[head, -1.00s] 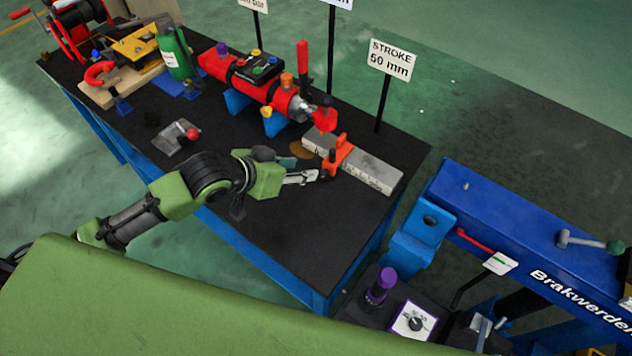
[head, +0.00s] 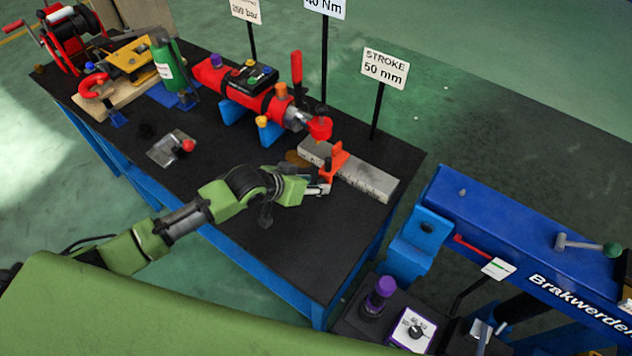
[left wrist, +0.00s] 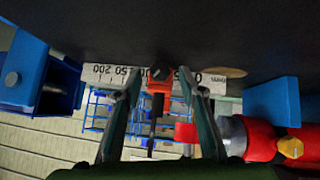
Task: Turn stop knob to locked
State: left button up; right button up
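The orange stop (head: 335,162) sits across the pale steel ruler (head: 374,183) on the black bench; a dark upright part shows on it. In the left wrist view, the orange stop (left wrist: 160,82) has a dark knob (left wrist: 160,73) on its face and a thin black bar (left wrist: 153,128) extending below. My left gripper (head: 321,188) is at the near side of the stop. Its fingers (left wrist: 158,80) are apart, one on each side of the knob. I cannot tell whether they touch it. My right gripper is not in view.
A red cylinder (head: 238,88) on blue supports lies behind the ruler. A "STROKE 50 mm" sign (head: 385,69) stands beyond it. A grey block with a red knob (head: 172,148) is left. The blue crane (head: 500,240) stands right. The bench front is clear.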

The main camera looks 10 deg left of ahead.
pick_arm(q)
jog(key=shift+x, duration=0.8)
grip_shut()
